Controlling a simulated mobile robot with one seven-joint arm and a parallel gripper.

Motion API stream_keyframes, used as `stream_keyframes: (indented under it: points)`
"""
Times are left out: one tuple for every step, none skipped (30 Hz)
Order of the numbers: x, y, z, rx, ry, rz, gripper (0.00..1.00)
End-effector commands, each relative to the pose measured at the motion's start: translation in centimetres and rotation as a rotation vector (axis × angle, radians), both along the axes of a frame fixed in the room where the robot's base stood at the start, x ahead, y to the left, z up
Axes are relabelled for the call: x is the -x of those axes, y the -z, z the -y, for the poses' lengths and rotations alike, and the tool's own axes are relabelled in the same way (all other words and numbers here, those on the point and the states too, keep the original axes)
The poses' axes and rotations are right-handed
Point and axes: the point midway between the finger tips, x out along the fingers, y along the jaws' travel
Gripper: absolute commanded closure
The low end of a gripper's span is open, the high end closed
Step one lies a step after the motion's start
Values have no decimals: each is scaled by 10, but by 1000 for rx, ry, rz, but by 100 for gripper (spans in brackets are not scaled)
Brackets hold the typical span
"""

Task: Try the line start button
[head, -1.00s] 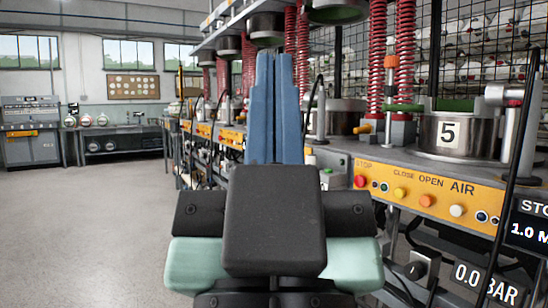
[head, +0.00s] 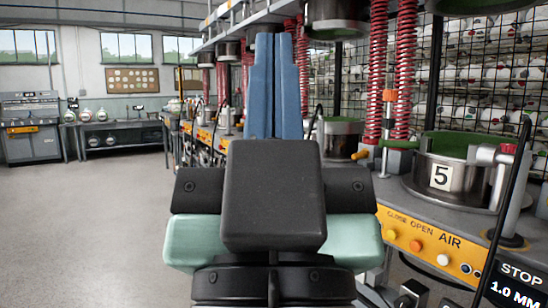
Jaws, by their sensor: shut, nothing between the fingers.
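My gripper (head: 277,36) shows from behind in the middle of the head view. Its two blue fingers point up in the picture, side by side and shut, with nothing seen between them. The nearest press has a yellow panel (head: 466,256) right of my gripper, marked CLOSE, OPEN and AIR. It carries a yellow button (head: 390,235), an orange button (head: 415,246) and a white button (head: 443,259). No button is readable as line start. The panel's left end is hidden behind my gripper and arm. My fingertips touch nothing that I can see.
More presses run back in a row. A grey control cabinet (head: 31,130) and a bench (head: 110,136) stand far left. The grey floor (head: 90,230) left is clear.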

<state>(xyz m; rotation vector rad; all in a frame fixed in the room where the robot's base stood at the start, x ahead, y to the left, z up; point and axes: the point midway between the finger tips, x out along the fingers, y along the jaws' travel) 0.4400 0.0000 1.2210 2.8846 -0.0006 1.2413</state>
Motion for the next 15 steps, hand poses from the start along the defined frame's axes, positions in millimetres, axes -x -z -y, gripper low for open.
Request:
stream_keyframes:
  points:
    - [0, -38, 0, 0, 0, 0, 100]
    - [0, -48, 0, 0, 0, 0, 100]
    - [0, -62, 0, 0, 0, 0, 100]
    - [0, -72, 0, 0, 0, 0, 100]
    - [0, -83, 0, 0, 0, 0, 100]
    - [0, -96, 0, 1, -1, 0, 100]
    - [0, -107, 0, 1, -1, 0, 100]
    - [0, -117, 0, 1, -1, 0, 100]
    - [0, -131, 0, 1, -1, 0, 100]
    - [0, -141, 0, 1, -1, 0, 100]
    - [0, -151, 0, 1, -1, 0, 100]
    - [0, -165, 0, 1, -1, 0, 100]
    - [0, -175, 0, 0, -1, 0, 100]
    - [0, -186, 0, 0, -1, 0, 100]
    - [0, -200, 0, 0, -1, 0, 100]
